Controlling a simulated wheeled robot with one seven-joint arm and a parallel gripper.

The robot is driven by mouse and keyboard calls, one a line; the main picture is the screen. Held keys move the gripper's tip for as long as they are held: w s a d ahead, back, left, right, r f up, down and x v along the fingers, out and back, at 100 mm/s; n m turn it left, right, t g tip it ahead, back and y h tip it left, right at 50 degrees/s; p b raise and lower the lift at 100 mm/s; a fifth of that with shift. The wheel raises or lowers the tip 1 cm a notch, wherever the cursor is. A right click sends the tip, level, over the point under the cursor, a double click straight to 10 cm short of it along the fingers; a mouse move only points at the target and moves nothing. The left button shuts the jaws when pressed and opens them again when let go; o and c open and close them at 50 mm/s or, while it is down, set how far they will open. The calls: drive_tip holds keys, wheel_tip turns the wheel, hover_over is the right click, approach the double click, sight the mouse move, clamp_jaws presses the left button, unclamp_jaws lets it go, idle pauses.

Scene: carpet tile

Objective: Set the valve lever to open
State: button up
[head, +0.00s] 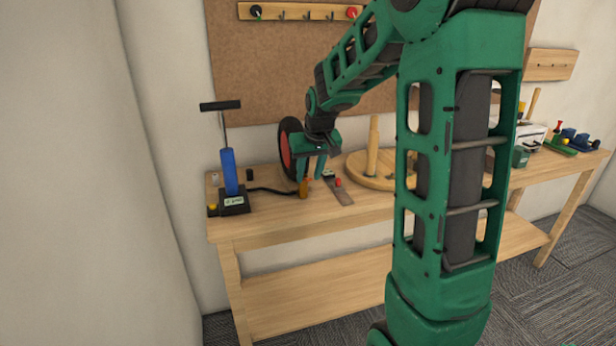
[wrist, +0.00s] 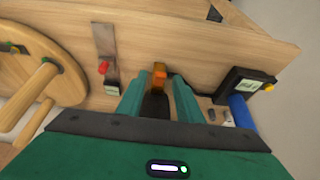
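A small orange lever-like piece (head: 303,188) stands on the workbench at the end of a black hose (head: 270,191). In the wrist view the orange piece (wrist: 159,76) shows upright between my fingertips, with a dark part nearer the camera. I take it for the valve lever; its open and shut marks cannot be read. My gripper (head: 310,172) points down over it. In the wrist view the two green fingers of my gripper (wrist: 158,90) are apart, one on each side, with a narrow gap visible. Contact with the piece cannot be seen.
A blue hand pump (head: 230,173) stands at the bench's left end. A red-and-black wheel (head: 288,148) is behind my gripper. A metal strip with a red knob (head: 338,183) lies just right. A round wooden base with a peg (head: 373,150) stands further right.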

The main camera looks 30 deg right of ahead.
drive_tip(key=shift+w+f, duration=0.2)
drive_tip(key=shift+f, duration=0.4)
clamp_jaws()
drive_tip(key=shift+w, duration=0.1)
drive_tip(key=shift+w+d+r+g+y, duration=0.25)
drive_tip(key=shift+w+r+g, duration=0.2)
drive_tip(key=shift+g, duration=0.6)
drive_tip(key=shift+w+d+r+g+y, duration=0.1)
drive_tip(key=shift+w+r+g+y, duration=0.3)
drive_tip(key=shift+g, duration=0.65)
unclamp_jaws()
drive_tip(key=shift+f, duration=0.1)
